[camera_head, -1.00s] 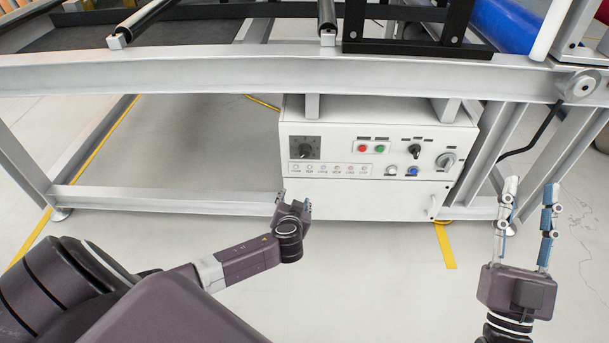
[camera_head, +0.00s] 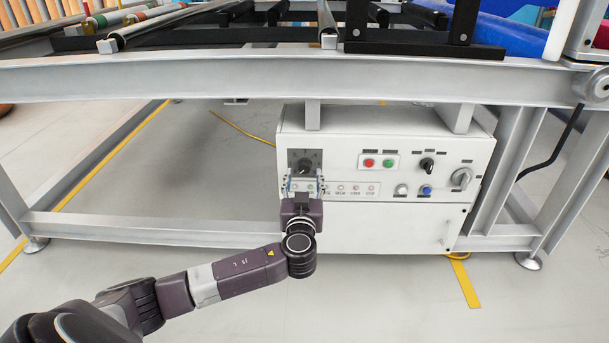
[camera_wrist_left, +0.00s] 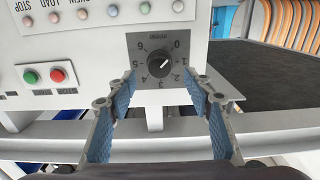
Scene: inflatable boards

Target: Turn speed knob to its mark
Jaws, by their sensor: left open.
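The speed knob is a black round knob (camera_wrist_left: 159,64) on a dark grey square dial plate with numbers around it, seen in the left wrist view. In the head view the knob (camera_head: 305,165) sits at the upper left of the white control box (camera_head: 365,230). My left gripper (camera_wrist_left: 160,95) is open, its blue-padded fingers apart on either side below the dial, with nothing between them. In the head view my left gripper (camera_head: 305,185) is just in front of the dial's lower part. A gap to the knob seems to remain. My right gripper is out of view.
The box also carries a red button (camera_head: 369,163), a green button (camera_head: 390,163), a black selector (camera_head: 427,165), a grey rotary switch (camera_head: 461,178) and a row of small lamps. A grey steel beam (camera_head: 250,85) runs above the box. The floor in front is clear.

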